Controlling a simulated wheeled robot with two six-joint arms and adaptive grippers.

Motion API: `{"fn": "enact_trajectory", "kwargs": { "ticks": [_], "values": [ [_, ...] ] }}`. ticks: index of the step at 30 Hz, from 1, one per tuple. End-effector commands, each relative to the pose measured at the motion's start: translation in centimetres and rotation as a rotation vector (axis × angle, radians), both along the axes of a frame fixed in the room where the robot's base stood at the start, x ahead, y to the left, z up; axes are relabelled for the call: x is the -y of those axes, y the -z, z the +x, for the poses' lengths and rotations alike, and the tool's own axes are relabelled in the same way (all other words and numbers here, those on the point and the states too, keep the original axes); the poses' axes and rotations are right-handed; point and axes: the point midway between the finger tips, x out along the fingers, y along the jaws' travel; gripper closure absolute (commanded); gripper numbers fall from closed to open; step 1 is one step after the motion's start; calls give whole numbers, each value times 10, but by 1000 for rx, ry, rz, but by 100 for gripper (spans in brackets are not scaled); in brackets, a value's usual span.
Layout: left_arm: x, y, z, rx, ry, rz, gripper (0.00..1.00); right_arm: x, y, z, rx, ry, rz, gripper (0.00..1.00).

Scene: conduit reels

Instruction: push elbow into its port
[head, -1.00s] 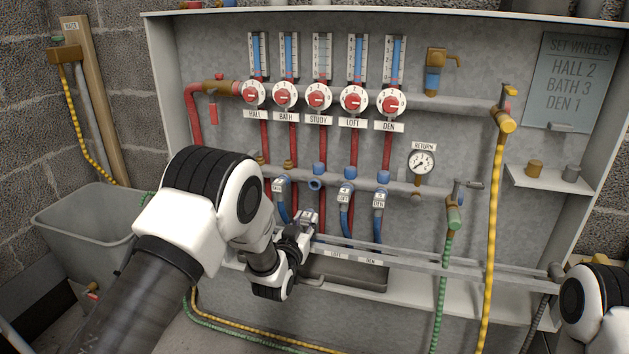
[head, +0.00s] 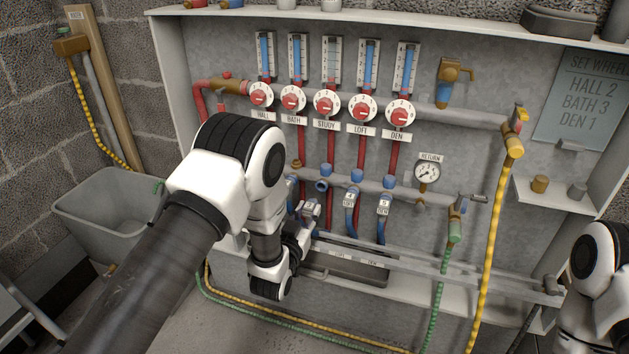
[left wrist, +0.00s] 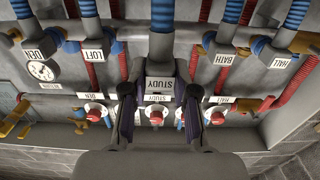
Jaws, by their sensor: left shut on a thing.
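My left gripper (head: 308,212) is just below the row of ports on the panel, under the study port. In the left wrist view, which is upside down, its two fingers (left wrist: 158,122) close on the grey elbow (left wrist: 160,48) tagged STUDY, with a blue hose (left wrist: 162,12) on it. The head view does not show the elbow clearly. The study port (head: 325,183), with a blue collar, looks open and apart from the gripper. Whether the elbow touches it cannot be told. My right arm shows at the right edge, but its gripper cannot be made out.
Elbows with blue hoses marked LOFT (head: 349,200) and DEN (head: 384,205) stand to the right. A horizontal rail (head: 420,262) runs below the ports. Red dial wheels (head: 327,103) sit above. A green hose (head: 440,300) and yellow hose (head: 490,260) hang at the right.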

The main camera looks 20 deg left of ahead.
Motion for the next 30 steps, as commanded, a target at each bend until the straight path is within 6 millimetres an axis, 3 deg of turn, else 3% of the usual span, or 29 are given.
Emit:
{"fn": "enact_trajectory", "kwargs": {
  "ticks": [1, 5, 11, 24, 30],
  "values": [
    [0, -13, -6, -5, 0, 0, 100, 0, -26, 0, -1, 0, 0, 60],
    [0, -10, -10, 0, 0, 0, 100, 0, -35, -1, -2, 0, 0, 60],
    [0, -3, -3, 2, 0, 0, 100, 0, -27, -1, -3, 0, 0, 60],
    [2, -3, 36, 3, 0, 0, 100, 0, -11, -1, -2, 0, 0, 60],
    [2, -5, 43, 2, 0, 0, 100, 0, -10, -1, -2, 0, 0, 60]
  ]
}}
